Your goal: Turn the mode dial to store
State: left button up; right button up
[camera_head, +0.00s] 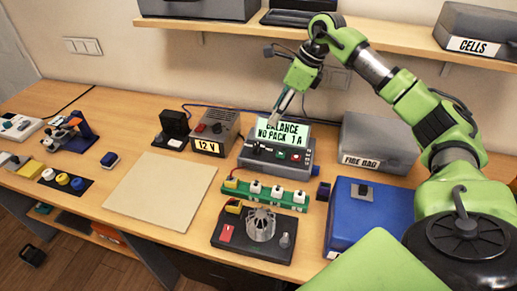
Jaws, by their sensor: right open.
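The charger (276,165) stands at the back middle of the bench. Its lit screen reads "BALANCE NO PACK 1A" (282,133). Small controls, including green and red buttons, sit on its front below the screen; the mode dial is too small to tell apart surely. My right gripper (274,119) points down at the left part of the screen, covering part of its edge, above the controls. It is open, with nothing seen in it. Whether it touches the charger cannot be told. My left gripper is out of view.
A 12 V supply (212,128) stands left of the charger, and a grey fire bag box (377,145) right. A green strip (265,192) and a black fixture (229,241) lie in front. A blue case (350,210) is at right. The beige mat (163,190) is bare.

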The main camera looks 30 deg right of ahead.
aim_at(258, 145)
jog(key=p+x, duration=0.3)
jog(key=x, duration=0.9)
jog(key=shift+a+f+p, duration=0.1)
jog(key=shift+f+p, duration=0.25)
jog(key=shift+f, duration=0.05)
jog(key=shift+x, duration=0.8)
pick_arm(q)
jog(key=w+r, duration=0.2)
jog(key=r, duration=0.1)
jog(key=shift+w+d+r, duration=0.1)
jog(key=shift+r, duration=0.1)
pick_arm(e)
jog(key=c, duration=1.1)
